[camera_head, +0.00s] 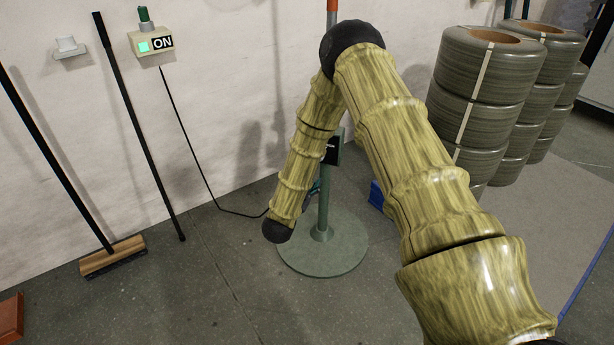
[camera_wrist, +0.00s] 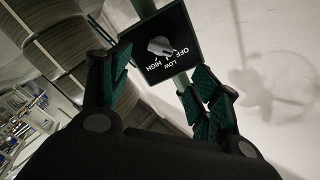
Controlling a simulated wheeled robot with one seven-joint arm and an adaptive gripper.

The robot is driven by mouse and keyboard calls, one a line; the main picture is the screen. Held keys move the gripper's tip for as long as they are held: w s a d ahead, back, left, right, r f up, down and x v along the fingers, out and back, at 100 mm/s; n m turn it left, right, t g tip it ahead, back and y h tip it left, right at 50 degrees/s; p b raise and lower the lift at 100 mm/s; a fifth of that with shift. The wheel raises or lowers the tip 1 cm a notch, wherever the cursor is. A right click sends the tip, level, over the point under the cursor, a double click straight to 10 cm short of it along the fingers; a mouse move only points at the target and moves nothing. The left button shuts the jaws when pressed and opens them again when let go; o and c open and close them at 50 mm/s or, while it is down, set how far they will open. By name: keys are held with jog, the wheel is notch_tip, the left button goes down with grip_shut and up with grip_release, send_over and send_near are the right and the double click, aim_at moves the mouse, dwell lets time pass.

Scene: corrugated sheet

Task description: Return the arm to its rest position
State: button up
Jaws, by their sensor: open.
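My arm (camera_head: 400,150), with a yellow-green grained surface, rises from the lower right of the head view, bends at a dark elbow and hangs down to a dark joint low in front of a pole stand (camera_head: 323,205). In the wrist view my gripper (camera_wrist: 158,75) is open and empty, one dark finger with green pads on each side. Between and beyond the fingers is a black panel (camera_wrist: 182,27) with a grey knob (camera_wrist: 161,46) and the words OFF, LOW and HIGH. I cannot tell the knob's setting. In the head view my gripper is mostly hidden behind the arm.
The stand has a round green base (camera_head: 345,258). A wall box (camera_head: 151,42) reads ON beside a lit green light. Stacked coils (camera_head: 485,65) stand at the right. A blue object (camera_head: 376,196) is behind my arm.

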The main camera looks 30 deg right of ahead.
dwell(0.3)
jog(key=s+a+f+n+g+y, duration=0.1)
jog(key=s+a+f+n+y, duration=0.45)
jog(key=f, duration=0.35)
jog(key=s+a+f+n+g+y, duration=0.1)
jog(key=s+a+f+n+y, duration=0.3)
jog(key=s+a+f, duration=0.4)
jog(key=s+a+f+n+g+y, duration=0.2)
jog(key=s+f+n+g, duration=0.1)
jog(key=s, duration=0.7)
jog(key=s+a+f+n+g+y, duration=0.1)
jog(key=s+a+f+n+g, duration=0.15)
jog(key=s, duration=0.85)
jog(key=s+a+f+n+g+y, duration=0.2)
jog(key=s+n+g, duration=0.15)
jog(key=s, duration=0.65)
notch_tip(320, 180, up, 23)
jog(key=p, duration=2.2)
jog(key=shift+s+d+p, duration=0.25)
jog(key=shift+s+p, duration=0.1)
jog(key=shift+s, duration=0.05)
